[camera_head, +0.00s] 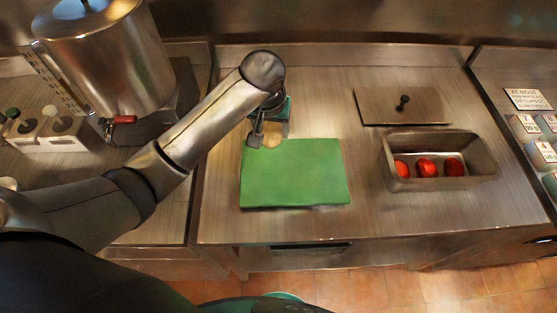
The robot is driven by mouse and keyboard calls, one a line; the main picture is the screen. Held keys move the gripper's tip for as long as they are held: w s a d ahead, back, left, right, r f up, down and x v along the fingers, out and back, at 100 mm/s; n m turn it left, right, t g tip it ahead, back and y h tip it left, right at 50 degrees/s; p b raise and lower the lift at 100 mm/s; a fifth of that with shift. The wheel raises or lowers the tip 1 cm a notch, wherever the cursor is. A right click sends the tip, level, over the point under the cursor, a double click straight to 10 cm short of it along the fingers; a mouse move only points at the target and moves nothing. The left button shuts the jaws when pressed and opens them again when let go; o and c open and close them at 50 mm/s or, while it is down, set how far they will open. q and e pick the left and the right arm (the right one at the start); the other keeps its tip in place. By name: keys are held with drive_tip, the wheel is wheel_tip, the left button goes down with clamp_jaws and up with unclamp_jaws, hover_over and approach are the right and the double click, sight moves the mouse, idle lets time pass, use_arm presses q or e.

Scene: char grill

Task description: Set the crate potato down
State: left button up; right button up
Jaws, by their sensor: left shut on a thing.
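My left gripper (264,137) is at the back left edge of the green board (296,178), pointing down. It is shut on a small tan potato (272,140), which is partly hidden by the fingers. I cannot tell whether the potato touches the board. Behind the gripper there is a teal-edged thing (284,112), mostly hidden by the arm. My right gripper is not in view.
A metal pan (487,165) with several red items stands to the right on the steel table. A flat metal lid (385,112) with a black knob lies behind it. A large metal pot (105,60) stands at the left. Bare table lies between board and pan.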

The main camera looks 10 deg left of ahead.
sight(269, 147)
use_arm(q)
wheel_tip(269, 147, down, 11)
drive_tip(key=shift+r+b, duration=0.1)
drive_tip(key=shift+b, duration=0.35)
drive_tip(key=shift+f+b, duration=0.3)
drive_tip(key=shift+f, duration=1.7)
drive_tip(key=shift+f, duration=0.15)
drive_tip(key=o, duration=1.5)
drive_tip(key=shift+s+r, duration=0.1)
drive_tip(key=shift+r, duration=0.55)
drive_tip(key=p+v, duration=0.2)
drive_tip(key=v, duration=0.9)
drive_tip(key=shift+s, duration=0.1)
